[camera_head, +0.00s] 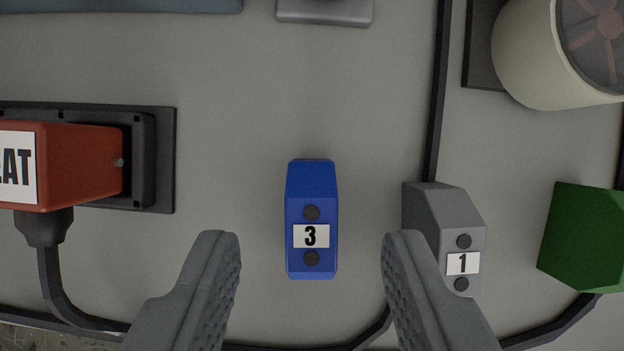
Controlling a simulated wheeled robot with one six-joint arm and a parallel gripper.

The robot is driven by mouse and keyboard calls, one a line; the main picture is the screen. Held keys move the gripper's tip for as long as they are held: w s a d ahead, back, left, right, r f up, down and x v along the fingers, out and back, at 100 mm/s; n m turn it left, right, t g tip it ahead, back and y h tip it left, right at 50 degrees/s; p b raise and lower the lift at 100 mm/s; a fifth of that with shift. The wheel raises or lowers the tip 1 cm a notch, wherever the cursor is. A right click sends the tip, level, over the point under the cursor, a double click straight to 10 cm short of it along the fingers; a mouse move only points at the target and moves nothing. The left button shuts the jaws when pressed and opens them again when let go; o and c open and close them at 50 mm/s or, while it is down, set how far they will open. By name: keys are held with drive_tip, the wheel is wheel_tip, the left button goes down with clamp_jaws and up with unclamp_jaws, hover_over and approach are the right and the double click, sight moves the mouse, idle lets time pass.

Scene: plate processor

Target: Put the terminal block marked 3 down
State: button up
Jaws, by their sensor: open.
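The blue terminal block marked 3 (311,190) is upright in the picture on the grey plate (250,70), with its label and two dark screws facing me. My gripper (311,240) is open. Its two grey fingers stand to the left and right of the block's lower part, with a visible gap on each side. Neither finger appears to touch it. I cannot tell how far the fingertips are above the plate.
A grey block marked 1 (440,210) is close to my right finger, which partly overlaps it. A green block (585,235) lies further right. A red connector (80,165) in a black mount is at left. A cream round part (525,50) is top right. Black cables (435,90) cross the plate.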

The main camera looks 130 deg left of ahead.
sight(311, 242)
drive_tip(key=x, duration=0.3)
drive_tip(key=shift+d+f, duration=0.1)
drive_tip(key=shift+f, duration=0.25)
clamp_jaws()
wheel_tip(311, 242, up, 10)
drive_tip(key=shift+r, duration=0.1)
idle(0.3)
